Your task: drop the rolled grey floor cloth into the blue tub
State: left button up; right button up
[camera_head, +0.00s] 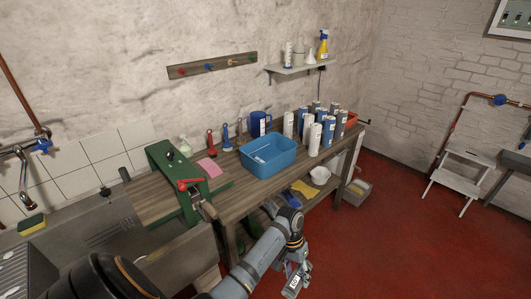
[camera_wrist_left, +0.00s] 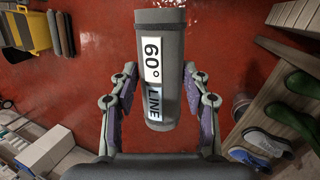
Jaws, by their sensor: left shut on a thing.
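The rolled grey floor cloth (camera_wrist_left: 178,40) stands between the fingers of my left gripper (camera_wrist_left: 160,78) in the left wrist view, with a white label reading "60° LINE". The gripper is shut on it. In the head view my left gripper (camera_head: 297,266) is low in front of the bench, over the red floor, and the cloth (camera_head: 292,285) shows only small there. The blue tub (camera_head: 268,171) sits on the wooden bench, up and left of the gripper, apart from the cloth. Its visible inside holds no cloth. My right gripper is not in view.
Several white, blue and grey rolls (camera_head: 314,139) stand right of the tub. A blue jug (camera_head: 258,124) is behind it, and a green vise-like tool (camera_head: 177,176) is to the left. A white bowl (camera_head: 320,175) and yellow cloth (camera_head: 305,188) lie on the lower shelf. Open red floor (camera_head: 400,240) lies right.

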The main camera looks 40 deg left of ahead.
aim_at(267, 159)
jog(key=i+l+u, duration=0.1)
jog(key=i+u, duration=0.3)
jog(key=i+l+u, duration=0.2)
jog(key=u, duration=0.15)
jog(key=i+l+u, duration=0.5)
jog(key=l+u, duration=0.25)
jog(key=j, duration=0.1)
